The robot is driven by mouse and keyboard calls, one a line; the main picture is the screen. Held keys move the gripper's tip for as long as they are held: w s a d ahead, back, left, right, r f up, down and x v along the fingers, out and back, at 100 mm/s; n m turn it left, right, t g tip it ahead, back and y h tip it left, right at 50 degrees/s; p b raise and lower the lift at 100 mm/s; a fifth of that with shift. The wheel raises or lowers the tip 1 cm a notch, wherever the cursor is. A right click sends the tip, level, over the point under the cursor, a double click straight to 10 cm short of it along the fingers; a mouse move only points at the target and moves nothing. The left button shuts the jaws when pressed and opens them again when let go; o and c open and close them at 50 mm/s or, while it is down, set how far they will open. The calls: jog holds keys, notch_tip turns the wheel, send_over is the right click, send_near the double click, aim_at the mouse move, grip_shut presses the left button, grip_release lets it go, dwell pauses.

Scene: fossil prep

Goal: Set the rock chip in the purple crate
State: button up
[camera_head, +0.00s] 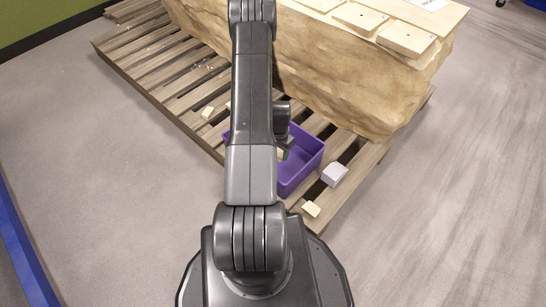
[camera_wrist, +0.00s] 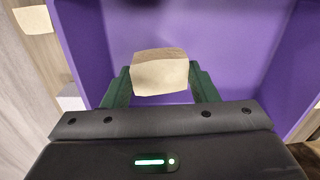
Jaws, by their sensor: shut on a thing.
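The purple crate (camera_head: 309,155) stands on the wooden pallet, partly hidden behind my arm in the head view. In the wrist view the crate's inside (camera_wrist: 240,50) fills most of the picture. A tan rock chip (camera_wrist: 160,72) is between the two green fingers of my gripper (camera_wrist: 160,85), which is shut on it. The chip is over the crate's interior; I cannot tell its height above the crate floor. In the head view my gripper (camera_head: 283,153) is at the crate, mostly hidden by my arm.
A grey block (camera_head: 334,174) and a tan chip (camera_head: 311,209) lie on the pallet (camera_head: 350,190) right of the crate. Another tan chip (camera_head: 207,113) lies to the left. A large tan rock block (camera_head: 340,85) stands close behind the crate. The floor left is clear.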

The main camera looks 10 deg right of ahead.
jog(key=shift+m, duration=0.5)
jog(key=f, duration=0.2)
jog(key=s+f+b, duration=0.1)
jog(key=f, duration=0.2)
jog(key=d+f+b, duration=0.1)
jog(key=f, duration=0.2)
jog(key=shift+s+f, duration=0.15)
jog(key=shift+s, duration=0.1)
jog(key=shift+f+b, duration=0.55)
jog(key=shift+f, duration=1.5)
jog(key=shift+f, duration=0.2)
jog(key=o, duration=1)
jog(key=shift+o, duration=0.2)
jog(key=shift+r, duration=0.15)
notch_tip(320, 180, up, 12)
jog(key=p, duration=0.3)
jog(key=shift+p, duration=0.4)
